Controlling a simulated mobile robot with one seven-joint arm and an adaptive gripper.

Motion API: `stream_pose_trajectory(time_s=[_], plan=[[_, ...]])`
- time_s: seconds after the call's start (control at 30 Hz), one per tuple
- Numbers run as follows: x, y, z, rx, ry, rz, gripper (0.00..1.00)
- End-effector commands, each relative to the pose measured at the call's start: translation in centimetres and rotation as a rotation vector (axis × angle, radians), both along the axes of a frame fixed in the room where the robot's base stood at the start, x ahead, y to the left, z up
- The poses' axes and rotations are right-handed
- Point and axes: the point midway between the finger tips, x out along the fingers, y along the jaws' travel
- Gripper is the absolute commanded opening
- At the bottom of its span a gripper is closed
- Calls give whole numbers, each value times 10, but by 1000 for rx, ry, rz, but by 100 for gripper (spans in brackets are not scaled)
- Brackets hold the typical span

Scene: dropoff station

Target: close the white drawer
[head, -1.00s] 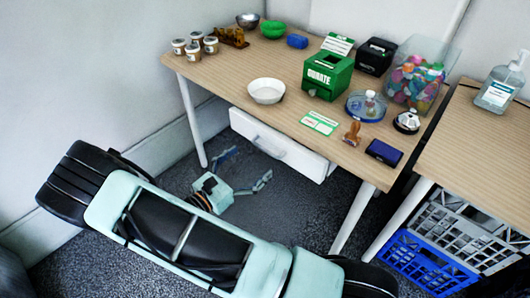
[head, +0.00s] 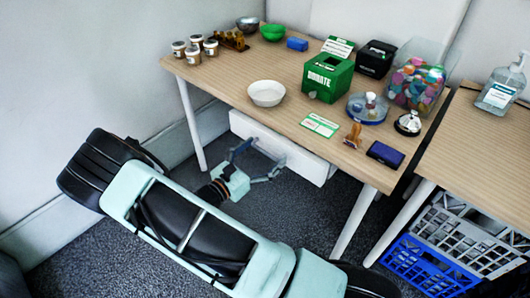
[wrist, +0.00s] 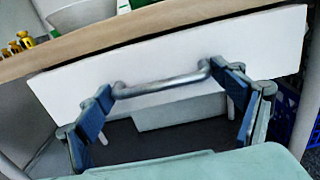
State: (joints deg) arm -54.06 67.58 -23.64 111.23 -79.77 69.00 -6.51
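The white drawer (head: 310,168) is under the wooden desk top. Its plain front shows in the wrist view (wrist: 265,40), with a grey bar handle (wrist: 162,85) across its middle. A thin dark gap runs between the drawer's top edge and the desk top. No drawer interior shows, and I cannot tell how far out it stands. My gripper (head: 265,151) is at the drawer front, by the handle. In the wrist view (wrist: 160,80) its two blue-padded fingers are spread wide, one towards each end of the handle. Nothing is between the pads except the view of the handle; contact is unclear.
The desk (head: 220,84) holds a white bowl (head: 266,93), a green donation box (head: 327,78) and several small items. A desk leg (head: 355,220) stands right of the drawer. Grey and blue crates (head: 430,270) sit under the second table. Carpet lies open below the drawer.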

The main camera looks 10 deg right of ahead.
Motion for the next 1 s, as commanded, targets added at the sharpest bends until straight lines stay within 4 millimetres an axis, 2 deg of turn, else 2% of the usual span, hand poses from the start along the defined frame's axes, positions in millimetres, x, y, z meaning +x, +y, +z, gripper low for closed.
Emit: stream_pose_trajectory(time_s=[0.03, 0.2, 0.33, 0.53, 0.8, 0.83, 0.87, 1.0], plan=[[-1, 0, 0, 0, 0, -2, 63], [-1, -1, 0, 0, 0, -2, 44], [2, -5, 0, 0, 0, -4, 43], [16, -26, 0, -1, -1, -6, 44], [18, -28, 0, 0, 0, -5, 43], [18, -28, 0, 0, 0, -5, 90], [18, -28, 0, 0, 0, -5, 94], [18, -27, 0, 0, 0, -4, 94]])
